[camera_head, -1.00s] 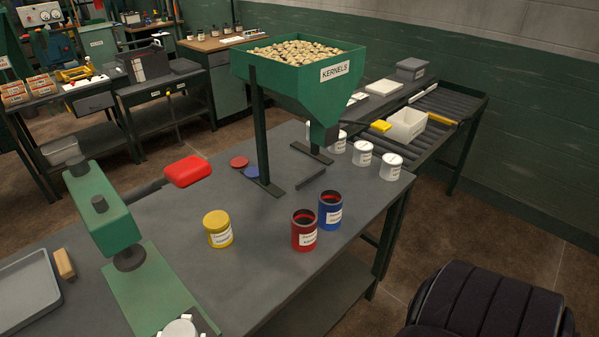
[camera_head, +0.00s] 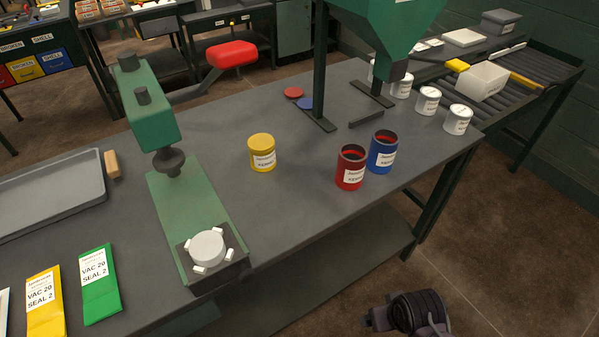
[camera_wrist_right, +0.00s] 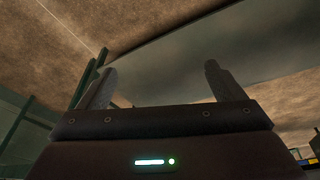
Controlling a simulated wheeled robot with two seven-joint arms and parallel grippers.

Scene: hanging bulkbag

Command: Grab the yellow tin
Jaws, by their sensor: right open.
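The yellow tin (camera_head: 262,153) stands upright on the grey workbench, closed on top, with a white label. It is between the green press and the red tin. In the right wrist view my right gripper (camera_wrist_right: 160,85) is open, its two fingers apart with nothing between them. It faces the brown floor and what looks like the bench's lower shelf; the yellow tin is not in that view. In the head view part of my right arm (camera_head: 412,312) shows at the bottom right, off the bench and well away from the tin. My left gripper is not in view.
An open red tin (camera_head: 351,168) and an open blue tin (camera_head: 383,152) stand right of the yellow one. A green press (camera_head: 150,115) with a red-handled lever (camera_head: 231,54) stands left. The hopper (camera_head: 388,30) is behind. White tins (camera_head: 458,119) line the far right. Bare bench lies before the yellow tin.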

